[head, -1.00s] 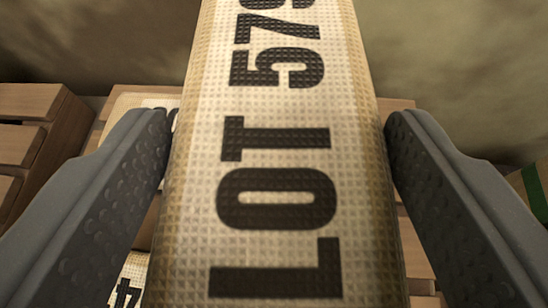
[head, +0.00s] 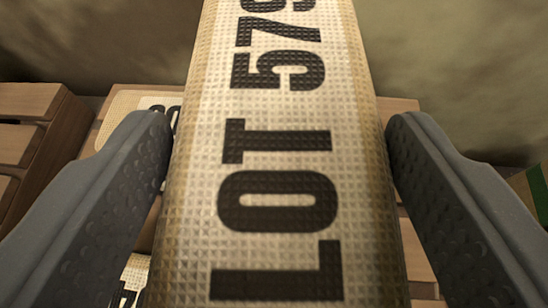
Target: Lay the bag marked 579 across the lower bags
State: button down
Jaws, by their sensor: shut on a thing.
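The bag marked LOT 579 (head: 280,160) is a cream woven sack with black lettering. It fills the middle of the view and runs lengthwise away from me, past the top edge. My gripper (head: 280,135) is shut on it, with one dark grey finger against each long side. Below it, parts of lower bags show at the left: one pale bag (head: 125,103) with a partly hidden dark mark, and another (head: 135,278) with black print near the bottom edge. The held bag hides most of what lies beneath, and I cannot tell how high it is above them.
The lower bags are on a wooden slatted pallet (head: 400,106), which shows on both sides of the held bag. Another wooden stack (head: 35,125) stands at the left. A green-edged object (head: 537,192) is at the right edge. A blotchy brownish surface lies behind.

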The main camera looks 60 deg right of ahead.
jog(key=shift+c, duration=1)
grip_release()
jog(key=shift+f, duration=0.1)
jog(key=p+v, duration=0.3)
jog(key=v, duration=1.1)
jog(key=w+a+r+n+t+y, duration=0.1)
jog(key=w+a+r+t+y, duration=0.15)
jog(key=w+a+r, duration=0.4)
jog(key=w+a+r+n+t+y, duration=0.1)
jog(key=w+a+r+t+y, duration=0.15)
jog(key=w+r, duration=0.75)
jog(key=a+r+n+t+y, duration=0.2)
jog(key=a+r, duration=0.2)
jog(key=r, duration=0.7)
jog(key=a+r+n+t+y, duration=0.15)
jog(key=a+r, duration=0.25)
jog(key=r, duration=0.7)
jog(key=s+a+r+n+y+p, duration=0.1)
jog(key=s+a+r+n, duration=0.15)
jog(key=r, duration=0.65)
jog(key=s+a+r+n+y, duration=0.15)
jog(key=s+a+r, duration=0.25)
jog(key=r, duration=0.4)
jog(key=s+a+r+n+p, duration=0.1)
jog(key=s+r+n, duration=0.2)
jog(key=s+r, duration=1.4)
jog(key=shift+t, duration=0.35)
